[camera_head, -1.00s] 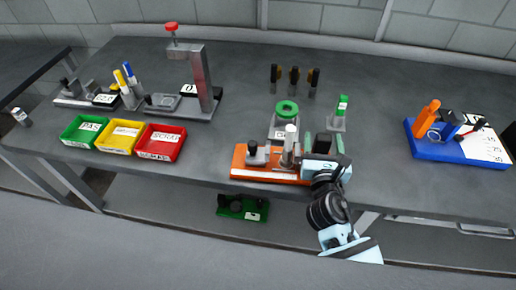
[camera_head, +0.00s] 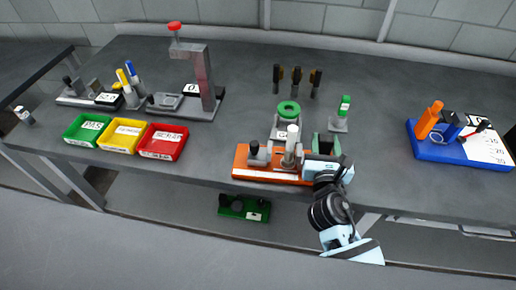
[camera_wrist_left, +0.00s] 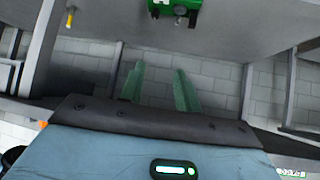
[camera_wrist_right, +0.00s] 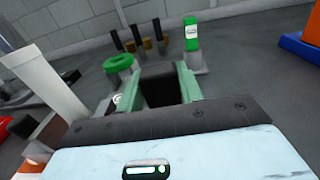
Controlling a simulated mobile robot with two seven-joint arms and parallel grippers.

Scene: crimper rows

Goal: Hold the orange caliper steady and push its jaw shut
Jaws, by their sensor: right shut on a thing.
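The orange caliper (camera_head: 245,170) lies along the front edge of the bench in the head view. It carries a grey block with a black knob (camera_head: 254,147) and a pale upright cylinder (camera_head: 293,132). The cylinder also shows at the left of the right wrist view (camera_wrist_right: 45,80). My right gripper (camera_head: 326,140) is at the caliper's right end, its green fingers shut on a dark block (camera_wrist_right: 160,88). I cannot tell how that block joins the caliper. My left gripper (camera_wrist_left: 160,70) is open and empty, and is outside the head view.
A green ring on a grey stand (camera_head: 288,108) and a green-capped post (camera_head: 343,105) stand behind the caliper. Green, yellow and red trays (camera_head: 163,142) lie to the left, near a tall grey press (camera_head: 203,80). Bench between is clear.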

